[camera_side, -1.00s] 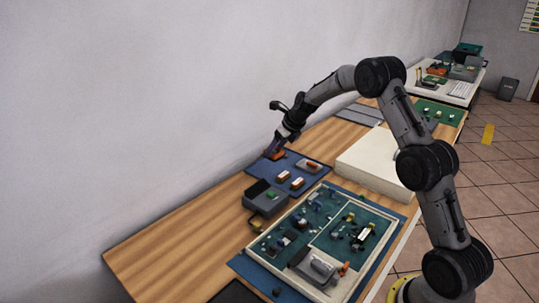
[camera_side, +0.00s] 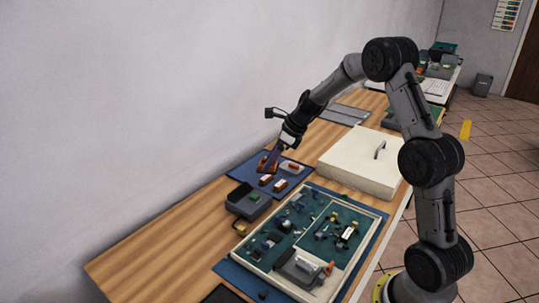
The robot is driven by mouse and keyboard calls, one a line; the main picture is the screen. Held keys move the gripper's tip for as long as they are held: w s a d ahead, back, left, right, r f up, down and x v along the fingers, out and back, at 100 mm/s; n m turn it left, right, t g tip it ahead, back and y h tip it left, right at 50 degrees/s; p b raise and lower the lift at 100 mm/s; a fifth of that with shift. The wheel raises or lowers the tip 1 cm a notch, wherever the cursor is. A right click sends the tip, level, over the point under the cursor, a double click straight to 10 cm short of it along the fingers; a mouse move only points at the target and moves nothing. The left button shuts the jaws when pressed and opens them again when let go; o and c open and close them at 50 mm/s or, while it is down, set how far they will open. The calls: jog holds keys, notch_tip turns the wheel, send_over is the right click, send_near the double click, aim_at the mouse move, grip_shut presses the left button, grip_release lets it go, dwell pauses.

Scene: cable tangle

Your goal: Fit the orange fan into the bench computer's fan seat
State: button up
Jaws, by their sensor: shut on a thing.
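My gripper (camera_side: 272,159) points down over the blue mat at the left of the table, in the side view. It is shut on a small orange part (camera_side: 265,166), which looks like the orange fan. The fingers partly hide it, and I cannot tell whether it clears the mat. The bench computer (camera_side: 238,252) is the cream-framed tray of green boards at the front, to the right of and nearer than my gripper. Its fan seat is too small to make out.
The blue mat (camera_side: 240,177) also holds several small orange-and-white parts (camera_side: 280,186). A grey box (camera_side: 248,201) stands between mat and computer. A cream lid-like box with a handle (camera_side: 345,165) lies behind the computer. Bare wood (camera_side: 150,255) is free at front left.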

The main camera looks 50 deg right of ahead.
jog(key=s+f+n+g+y, duration=0.1)
jog(key=s+n+g+y, duration=0.25)
jog(key=s+n, duration=0.5)
jog(key=n+g, duration=0.2)
jog(key=n, duration=0.3)
send_over(309, 204)
jog(key=f, duration=0.1)
jog(key=shift+m, duration=0.25)
jog(key=shift+f, duration=3.65)
jog(key=shift+f, duration=0.65)
jog(key=o, duration=1.4)
jog(key=shift+o, duration=0.2)
